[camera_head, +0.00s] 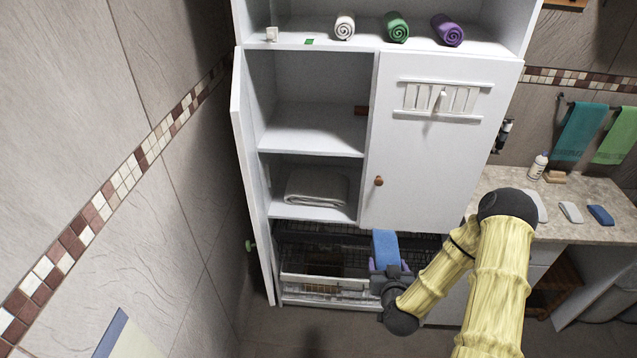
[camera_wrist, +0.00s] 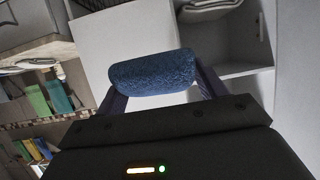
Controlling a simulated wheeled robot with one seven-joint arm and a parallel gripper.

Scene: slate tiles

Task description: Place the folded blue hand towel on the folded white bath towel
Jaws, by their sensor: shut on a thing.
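The folded white bath towel (camera_head: 316,187) lies flat on the lower shelf of the open left cabinet compartment; part of it also shows at the top of the wrist view (camera_wrist: 208,8). The folded blue hand towel (camera_head: 385,246) is between the two fingers of my gripper (camera_head: 386,266). In the wrist view the blue towel (camera_wrist: 153,72) spans the gap between the fingers. My gripper is shut on it, below and right of the white towel in the head view, in front of the cabinet. The towel is apart from the shelf.
The open left door (camera_head: 250,170) stands at the compartment's left edge, and the closed right door (camera_head: 425,150) with a round knob is beside it. An empty shelf (camera_head: 310,138) is above the white towel. Wire baskets (camera_head: 320,270) are below. A counter (camera_head: 590,225) stands right.

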